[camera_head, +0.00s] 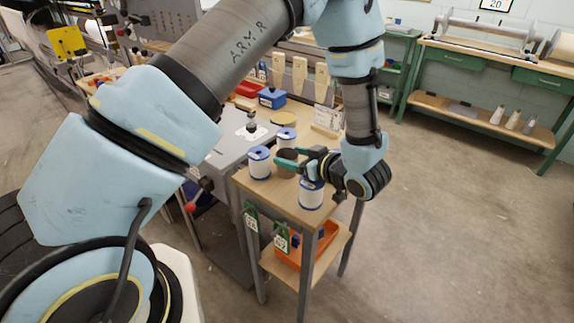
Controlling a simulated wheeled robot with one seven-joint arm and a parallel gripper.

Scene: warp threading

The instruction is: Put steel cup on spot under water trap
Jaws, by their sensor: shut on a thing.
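The wooden stand (272,199) has an orange bin (318,246) below. A blue box (272,98) sits behind. Floor to the right is clear.

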